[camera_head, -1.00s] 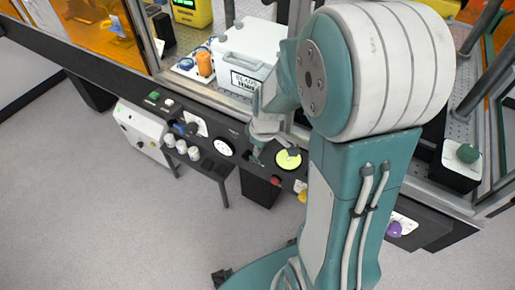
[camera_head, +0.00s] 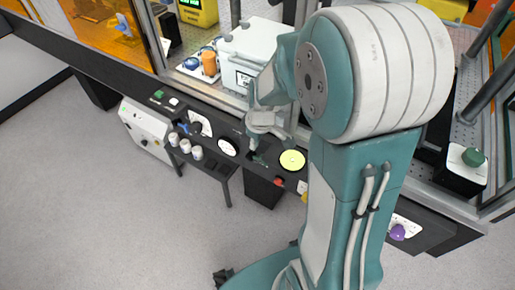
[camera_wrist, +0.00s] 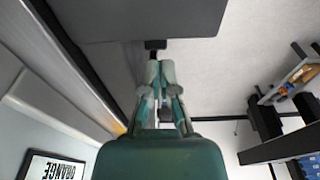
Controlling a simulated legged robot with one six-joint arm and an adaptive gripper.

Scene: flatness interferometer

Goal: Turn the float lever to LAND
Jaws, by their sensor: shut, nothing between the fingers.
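My gripper (camera_head: 254,157) is at the dark control panel (camera_head: 217,161), between a white round gauge (camera_head: 228,147) and a yellow-green disc (camera_head: 292,161). In the wrist view my gripper (camera_wrist: 160,66) is shut and empty. Its fingertips are right at a small black block-like part (camera_wrist: 155,44) at the edge of a dark grey surface (camera_wrist: 140,18). This may be the float lever, but I cannot tell for sure, nor whether the tips touch it. No LAND marking is readable; my arm and gripper hide part of the panel.
A white case (camera_head: 250,45) stands behind the panel, with an orange cylinder (camera_head: 209,64) to its left. White cups (camera_head: 184,146) stand at the panel's left front. A red button (camera_head: 279,182) lies near the gripper.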

